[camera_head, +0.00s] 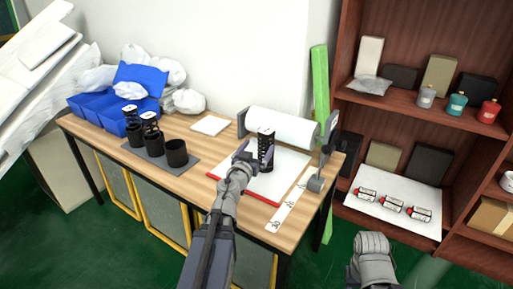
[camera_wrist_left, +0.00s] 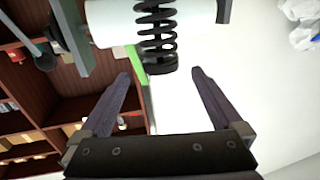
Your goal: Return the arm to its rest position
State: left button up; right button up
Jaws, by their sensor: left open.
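My left gripper (camera_head: 254,152) reaches over the table from the front in the head view. In the left wrist view its two fingers (camera_wrist_left: 160,74) are spread apart with nothing between them. A black coil-shaped item (camera_head: 266,147) with a light top stands upright on the white, red-edged board (camera_head: 262,186). In the left wrist view the black coil (camera_wrist_left: 157,35) is just beyond the fingertips, apart from them. A grey rounded part of my right arm shows at the bottom of the head view; no right gripper fingers are visible.
The wooden table (camera_head: 215,152) also holds a dark tray (camera_head: 187,170) with black cups and coil items, blue bins (camera_head: 95,106), a white roll (camera_head: 282,127) and a marked white strip (camera_head: 288,212). A brown shelf (camera_head: 420,108) with bottles and boxes stands right. Green floor (camera_head: 335,262) is clear in front.

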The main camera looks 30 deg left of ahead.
pick_arm(q)
jog(key=shift+r+p, duration=0.3)
jog(key=shift+r, duration=0.05)
notch_tip(320, 180, up, 6)
jog(key=d+f+n+g+y+p, duration=0.1)
jog(key=d+n+g+y+p, duration=0.1)
jog(key=y+p, duration=0.35)
jog(key=s+d+f+m+g+h+p, duration=0.1)
jog(key=s+d+m+g+h+p, duration=0.2)
jog(key=s+d+g+p, duration=0.5)
jog(key=s+d+f+m+g+h+p, duration=0.2)
jog(key=s+d+g+p, duration=0.6)
jog(key=s+d, duration=0.7)
jog(key=d+m+h+p, duration=0.1)
jog(key=d+m+p, duration=0.1)
jog(key=d, duration=0.2)
jog(key=shift+d+f, duration=0.15)
jog(key=shift+d, duration=0.25)
jog(key=shift+w+h, duration=0.1)
jog(key=shift+h, duration=0.15)
